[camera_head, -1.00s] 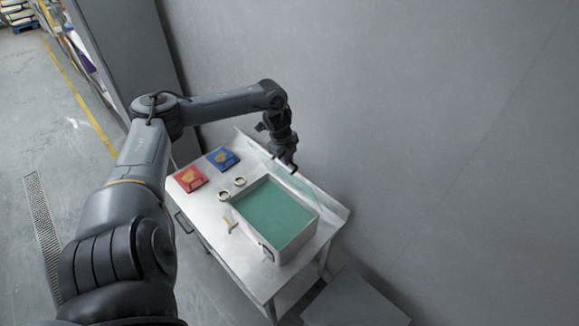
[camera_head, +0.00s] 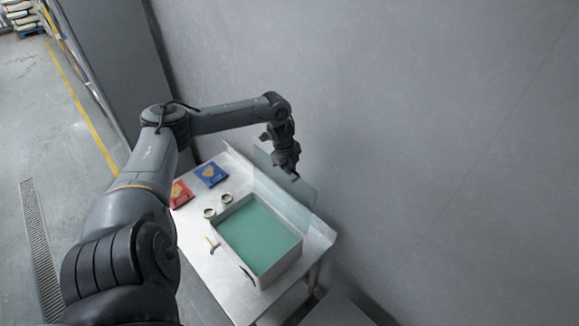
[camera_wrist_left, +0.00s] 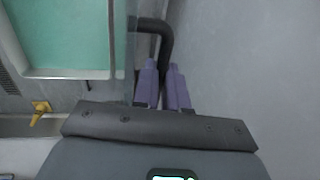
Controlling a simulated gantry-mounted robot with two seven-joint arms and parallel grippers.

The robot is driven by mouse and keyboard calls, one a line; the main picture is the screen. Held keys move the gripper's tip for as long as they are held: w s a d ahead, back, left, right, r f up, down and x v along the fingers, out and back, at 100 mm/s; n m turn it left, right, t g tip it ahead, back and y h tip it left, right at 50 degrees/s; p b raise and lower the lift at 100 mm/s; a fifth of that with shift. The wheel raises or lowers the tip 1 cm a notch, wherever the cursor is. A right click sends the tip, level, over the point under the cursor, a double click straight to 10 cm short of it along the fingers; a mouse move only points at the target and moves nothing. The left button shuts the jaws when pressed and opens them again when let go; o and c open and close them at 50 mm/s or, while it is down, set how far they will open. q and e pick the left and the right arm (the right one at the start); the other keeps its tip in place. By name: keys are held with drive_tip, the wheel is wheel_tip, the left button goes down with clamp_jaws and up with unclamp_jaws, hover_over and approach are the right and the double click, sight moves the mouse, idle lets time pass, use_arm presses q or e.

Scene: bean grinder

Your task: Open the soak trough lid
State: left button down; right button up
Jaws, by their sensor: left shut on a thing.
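The soak trough (camera_head: 285,266) is a pale open box with a blue-green inside, on a metal table. Its translucent lid (camera_head: 292,206) stands raised along the trough's far side, by the wall. My left gripper (camera_head: 295,176) is at the lid's upper edge. In the left wrist view, its purple fingers (camera_wrist_left: 162,72) are shut on a dark bent handle (camera_wrist_left: 165,38) beside the lid's clear edge. The trough (camera_wrist_left: 70,73) shows at upper left there. The exact grip is partly hidden. My right gripper is not in view.
A red packet (camera_head: 180,194) and a blue packet (camera_head: 212,174) lie on the table (camera_head: 208,262), with two small round rings (camera_head: 227,198) near the trough. A grey wall (camera_head: 430,150) stands close behind the lid.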

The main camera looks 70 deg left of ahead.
use_arm(q)
drive_tip(key=shift+w, duration=0.1)
drive_tip(key=c, duration=1.2)
unclamp_jaws()
drive_tip(key=shift+w+d, duration=0.1)
drive_tip(key=shift+o, duration=0.2)
drive_tip(key=shift+r, duration=0.15)
drive_tip(key=shift+s+r, duration=0.2)
drive_tip(key=shift+r, duration=0.05)
wheel_tip(320, 180, up, 10)
drive_tip(key=s+b, duration=0.1)
drive_tip(key=b, duration=0.1)
drive_tip(key=shift+s+d, duration=0.35)
drive_tip(key=shift+d, duration=0.05)
